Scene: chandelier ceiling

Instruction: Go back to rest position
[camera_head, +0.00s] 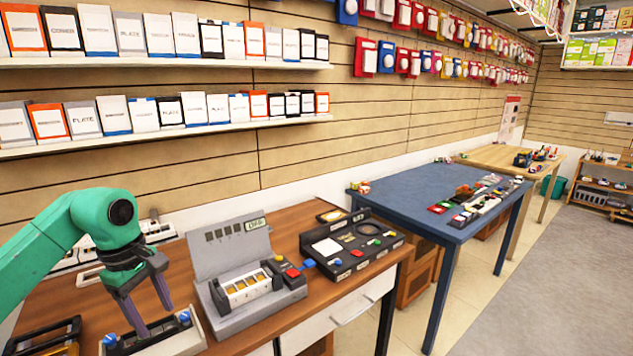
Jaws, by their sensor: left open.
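My left gripper (148,318) comes in from the left on a green arm. Its two dark fingers point down and are spread apart. The fingertips are over or in a small light tray with blue knobs (186,343) at the front left of the brown table (295,222). I cannot tell whether the fingers touch the tray. I see nothing between the fingers. My right gripper is not in this view.
A grey device with a raised lid (232,252) stands right of the gripper. A black panel box (350,243) is beyond it. Power strips (160,232) lie behind the arm. A blue table (415,200) stands further right. Grey floor (570,290) is clear at right.

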